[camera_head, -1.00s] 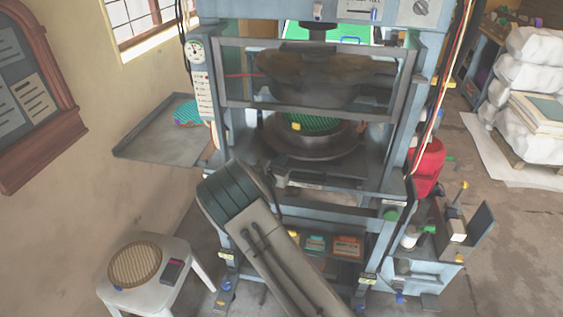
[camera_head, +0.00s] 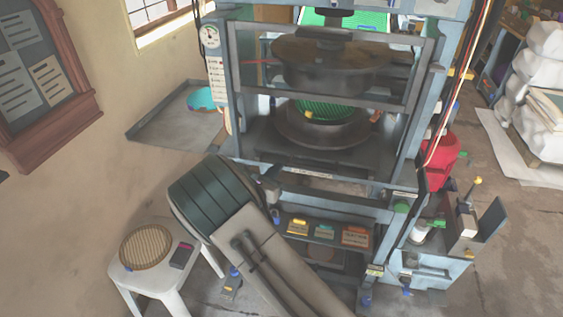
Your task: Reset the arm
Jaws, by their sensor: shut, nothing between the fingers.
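My arm (camera_head: 255,235) rises from the bottom middle to a dark ribbed joint in front of the press's lower left. My gripper cannot be made out; it may be hidden behind this arm. The plate press (camera_head: 432,120) stands in the middle, with a blue-grey frame. Its dark upper block (camera_head: 330,66) hangs above a round lower bed (camera_head: 325,132), with a gap between them. A green ribbed disc (camera_head: 327,110) lies on the bed, with a small yellow piece at its edge.
A white stool (camera_head: 150,277) at lower left carries a round woven plate (camera_head: 146,247) and a dark box (camera_head: 182,256). A side tray (camera_head: 165,135) holds a turquoise piece (camera_head: 202,98). A red container (camera_head: 440,160) and a blue-grey stand (camera_head: 425,268) are at right.

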